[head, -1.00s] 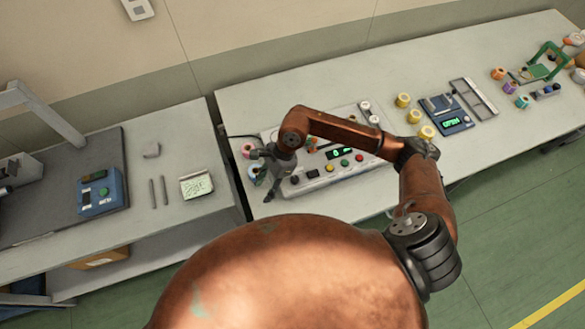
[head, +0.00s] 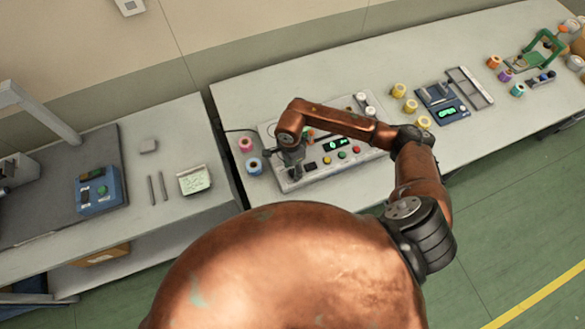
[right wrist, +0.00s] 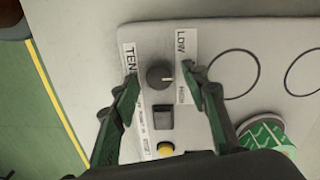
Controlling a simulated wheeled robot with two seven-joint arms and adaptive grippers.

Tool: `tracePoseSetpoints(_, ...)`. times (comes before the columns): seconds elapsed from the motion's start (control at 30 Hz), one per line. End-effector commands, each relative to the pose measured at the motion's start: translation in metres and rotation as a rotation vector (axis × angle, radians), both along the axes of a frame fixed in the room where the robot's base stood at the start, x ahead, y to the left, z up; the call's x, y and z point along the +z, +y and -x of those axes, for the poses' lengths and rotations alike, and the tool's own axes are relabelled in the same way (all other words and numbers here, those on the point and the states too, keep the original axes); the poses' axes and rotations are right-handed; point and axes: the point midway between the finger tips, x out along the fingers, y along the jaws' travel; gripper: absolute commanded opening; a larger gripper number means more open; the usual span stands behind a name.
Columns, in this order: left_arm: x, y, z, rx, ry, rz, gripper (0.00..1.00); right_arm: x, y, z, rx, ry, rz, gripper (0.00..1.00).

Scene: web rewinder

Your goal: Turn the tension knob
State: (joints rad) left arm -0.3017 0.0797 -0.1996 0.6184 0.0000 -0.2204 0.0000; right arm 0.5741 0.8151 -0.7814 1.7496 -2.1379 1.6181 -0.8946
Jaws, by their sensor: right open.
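The tension knob (right wrist: 160,75) is a round black dial with a pale pointer mark, set in the light panel between a "TEN..." label and a "LOW" label. My right gripper (right wrist: 160,80) is open, with one finger on each side of the knob. Visible gaps separate the fingers from the knob; height above the panel is hard to judge. In the head view my right gripper (head: 292,165) is over the left end of the rewinder panel (head: 318,174) and hides the knob. My left gripper is not in view.
Beside the knob are a black rocker switch (right wrist: 163,117) and a yellow button (right wrist: 166,149). A green patterned roll (right wrist: 264,134) is close to the right finger. Pink (head: 245,144) and blue (head: 254,166) spools stand left of the panel. Yellow spools (head: 399,90) stand right of it.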

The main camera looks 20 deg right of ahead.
Motion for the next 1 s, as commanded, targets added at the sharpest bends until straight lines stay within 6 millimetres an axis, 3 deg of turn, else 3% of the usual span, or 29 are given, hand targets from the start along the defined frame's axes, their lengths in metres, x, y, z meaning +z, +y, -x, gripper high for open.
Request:
tracePoseSetpoints(0.23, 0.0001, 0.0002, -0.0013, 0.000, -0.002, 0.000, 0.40, -0.0008, 0.0008, 0.0000, 0.001, 0.000, -0.001, 0.41)
tracePoseSetpoints(0.8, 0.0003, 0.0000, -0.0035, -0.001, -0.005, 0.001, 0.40, -0.0005, 0.0012, -0.0002, 0.001, 0.000, -0.001, 0.01)
tracePoseSetpoints(1.0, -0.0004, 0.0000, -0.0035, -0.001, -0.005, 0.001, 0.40, -0.0005, 0.0012, -0.0003, -0.008, 0.000, -0.002, 0.00)
